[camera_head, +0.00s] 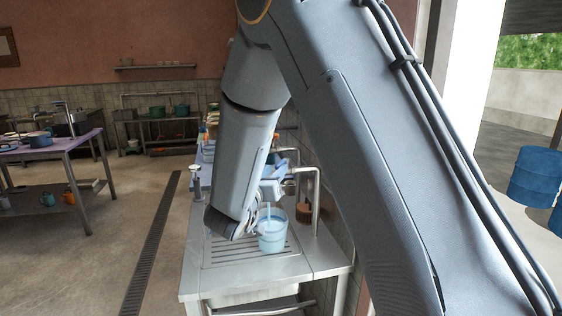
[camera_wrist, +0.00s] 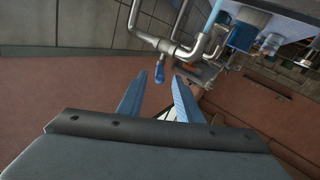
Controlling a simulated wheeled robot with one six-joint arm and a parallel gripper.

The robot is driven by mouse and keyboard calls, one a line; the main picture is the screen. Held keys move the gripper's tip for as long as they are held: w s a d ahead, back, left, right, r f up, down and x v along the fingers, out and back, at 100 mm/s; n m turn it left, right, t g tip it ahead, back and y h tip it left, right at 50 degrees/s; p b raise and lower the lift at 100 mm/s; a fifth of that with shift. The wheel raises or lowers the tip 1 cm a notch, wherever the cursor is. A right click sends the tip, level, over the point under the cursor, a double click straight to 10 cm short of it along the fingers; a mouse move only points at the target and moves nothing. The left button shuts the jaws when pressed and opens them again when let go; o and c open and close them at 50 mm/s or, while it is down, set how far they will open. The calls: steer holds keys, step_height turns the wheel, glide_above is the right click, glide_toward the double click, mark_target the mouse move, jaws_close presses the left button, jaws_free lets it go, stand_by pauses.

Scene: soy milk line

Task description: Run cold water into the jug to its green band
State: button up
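The jug (camera_head: 271,240), pale blue and see-through, stands upright on the slatted drainer of the metal sink counter (camera_head: 330,262). A pale vertical streak runs down into its mouth; I cannot tell for sure whether it is running water. The green band and water level cannot be made out. In the wrist view my gripper (camera_wrist: 156,98) has two blue fingers spread apart with nothing between them. A blue tap lever (camera_wrist: 160,73) on the pipework shows beyond the fingertips, seemingly apart from them. In the head view my arm largely hides the gripper and tap.
A bent metal pipe (camera_head: 317,190) rises at the counter's right, near a brown round object (camera_head: 304,212). The wall is close on the right. A purple-topped table (camera_head: 60,146) stands at left. Open floor and a dark drain channel (camera_head: 150,250) lie left of the counter.

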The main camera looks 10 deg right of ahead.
mark_target(281, 164)
steer(key=p+x, duration=0.2)
steer(key=x, duration=0.4)
steer(key=shift+d, duration=0.1)
jaws_close()
